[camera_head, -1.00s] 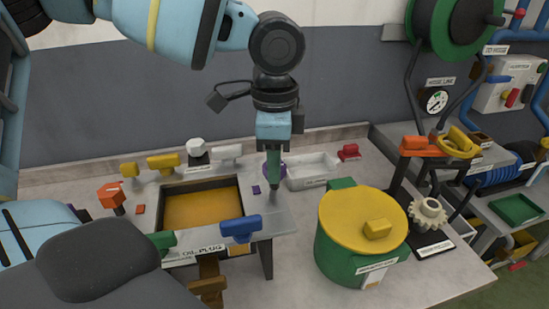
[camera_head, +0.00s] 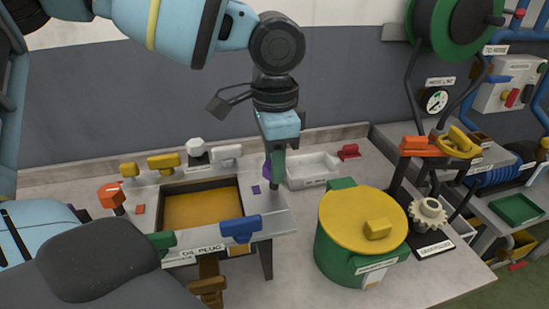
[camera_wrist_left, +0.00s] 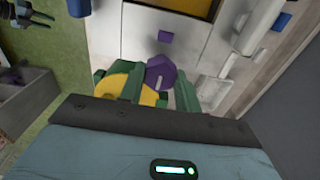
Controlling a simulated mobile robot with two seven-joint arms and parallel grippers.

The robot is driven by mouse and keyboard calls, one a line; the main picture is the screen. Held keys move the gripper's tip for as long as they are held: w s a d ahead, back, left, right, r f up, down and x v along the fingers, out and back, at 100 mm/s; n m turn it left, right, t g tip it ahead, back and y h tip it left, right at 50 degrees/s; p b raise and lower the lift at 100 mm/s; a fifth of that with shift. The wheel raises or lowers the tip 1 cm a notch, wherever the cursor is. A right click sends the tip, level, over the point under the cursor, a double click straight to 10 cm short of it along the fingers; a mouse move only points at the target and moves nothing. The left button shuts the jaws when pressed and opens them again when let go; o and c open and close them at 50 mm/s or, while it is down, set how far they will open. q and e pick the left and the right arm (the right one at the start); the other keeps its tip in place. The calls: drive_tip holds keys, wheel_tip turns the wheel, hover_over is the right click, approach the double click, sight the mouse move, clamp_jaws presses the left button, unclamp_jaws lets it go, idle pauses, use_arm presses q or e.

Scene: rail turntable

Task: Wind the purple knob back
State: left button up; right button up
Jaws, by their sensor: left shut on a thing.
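The purple knob (camera_head: 266,170) sits at the right end of the grey bench unit, mostly hidden behind my left gripper (camera_head: 274,184) in the head view. In the left wrist view the knob (camera_wrist_left: 157,70) shows a pale pointer mark and lies between the green fingers of my left gripper (camera_wrist_left: 157,84), which are shut on it. A purple square mark (camera_head: 256,189) is on the panel beside the knob; it also shows in the left wrist view (camera_wrist_left: 165,37). My right gripper is not in view.
An open tray with an amber surface (camera_head: 201,182) lies left of the knob. A white tray (camera_head: 313,168) stands close behind right. A green drum with a yellow lid (camera_head: 345,212) is at front right. Blue (camera_head: 241,228), yellow and orange handles line the unit.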

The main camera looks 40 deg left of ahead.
use_arm(q)
drive_tip(key=o, duration=1)
drive_tip(key=shift+r, duration=0.1)
drive_tip(key=shift+r, duration=3.85)
